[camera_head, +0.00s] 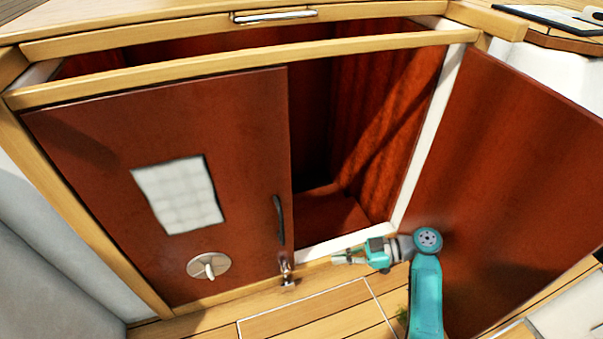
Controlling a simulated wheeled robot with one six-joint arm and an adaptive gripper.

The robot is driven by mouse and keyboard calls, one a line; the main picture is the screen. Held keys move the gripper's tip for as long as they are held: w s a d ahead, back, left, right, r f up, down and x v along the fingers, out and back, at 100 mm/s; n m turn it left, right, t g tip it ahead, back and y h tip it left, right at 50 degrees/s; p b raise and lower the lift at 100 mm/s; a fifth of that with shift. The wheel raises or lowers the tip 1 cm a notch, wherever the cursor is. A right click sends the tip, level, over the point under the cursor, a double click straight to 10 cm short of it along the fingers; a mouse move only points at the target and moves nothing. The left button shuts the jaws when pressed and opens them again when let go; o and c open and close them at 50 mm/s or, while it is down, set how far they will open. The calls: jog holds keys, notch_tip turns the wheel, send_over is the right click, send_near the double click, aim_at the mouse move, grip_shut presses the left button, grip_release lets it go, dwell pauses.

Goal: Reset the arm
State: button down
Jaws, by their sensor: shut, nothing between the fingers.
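My gripper (342,259) is at the end of my teal arm (426,295), low in front of the cabinet opening. It points left and its fingers are shut, with nothing between them. It is apart from the left cabinet door (110,150), to the right of that door's lower edge. The right cabinet door (510,150) stands wide open, to the right of and behind my arm, which hides part of it. I cannot tell whether my arm touches it.
The left door is closed, with a dark handle (279,220), a round latch (209,266) and a small metal catch (287,272). The cabinet interior (335,130) looks empty where it shows. The wooden floor (310,315) is clear left of my arm. A counter edge runs above.

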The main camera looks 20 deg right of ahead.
jog(key=s+a+f+m+t+h, duration=0.2)
jog(key=s+a+f+m+h, duration=0.35)
jog(key=f, duration=0.55)
jog(key=s+a+f+m+h, duration=0.1)
jog(key=s+m, duration=0.1)
jog(key=s, duration=0.1)
jog(key=s+a+f+m+t+h, duration=0.1)
jog(key=s+f+m, duration=0.1)
jog(key=s, duration=0.2)
jog(key=s+a+f+m+h, duration=0.1)
jog(key=s+m+h, duration=0.1)
jog(key=s, duration=0.2)
jog(key=shift+s+a+f, duration=0.2)
jog(key=shift+s+f, duration=0.05)
jog(key=shift+m+t+h, duration=0.5)
jog(key=shift+m+h, duration=0.15)
jog(key=shift+h, duration=0.2)
jog(key=s, duration=0.3)
jog(key=s+r, duration=0.1)
jog(key=shift+s+d, duration=0.3)
jog(key=s+r+t+h, duration=0.1)
jog(key=s+r+t, duration=0.1)
jog(key=s+r, duration=0.5)
jog(key=s+d+r+m+t+h, duration=0.1)
jog(key=s+r+t, duration=0.2)
jog(key=s+r, duration=0.4)
notch_tip(320, 180, up, 9)
jog(key=shift+s+d+r+t+h, duration=0.1)
jog(key=shift+s+d+t+h, duration=0.1)
jog(key=shift+s+t+h, duration=0.15)
